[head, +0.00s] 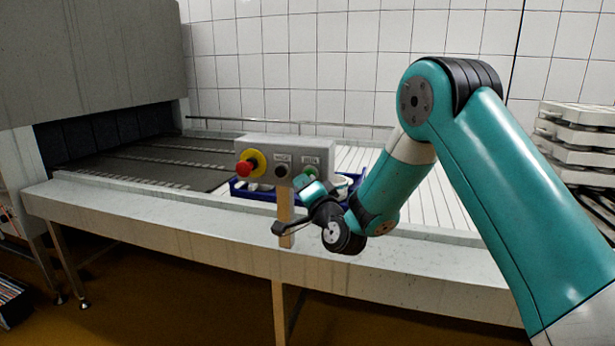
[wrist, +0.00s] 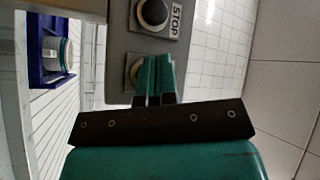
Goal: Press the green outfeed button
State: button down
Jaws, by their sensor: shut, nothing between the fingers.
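The grey control box (head: 262,151) stands on a post at the front edge of the conveyor. The green outfeed button (head: 310,171) is at its right end, partly behind my gripper (head: 309,184). A black button (head: 282,170) sits left of it, and a red button on a yellow base (head: 245,167) is further left. In the wrist view, my gripper (wrist: 155,63) is shut and empty, its fingers over the box face. They hide most of a button whose rim (wrist: 131,65) shows beside them. The black STOP button (wrist: 153,12) is above. I cannot tell whether the fingertips touch the button.
A blue crate (head: 239,191) with white moulds stands on the conveyor behind the box. It also shows in the wrist view (wrist: 36,70). The conveyor's pale front rail (head: 130,212) runs below. A stack of white trays (head: 575,150) is at the right.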

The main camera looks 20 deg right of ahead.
dwell(0.5)
jog(key=shift+w+d+b, duration=0.25)
jog(key=shift+b, duration=0.1)
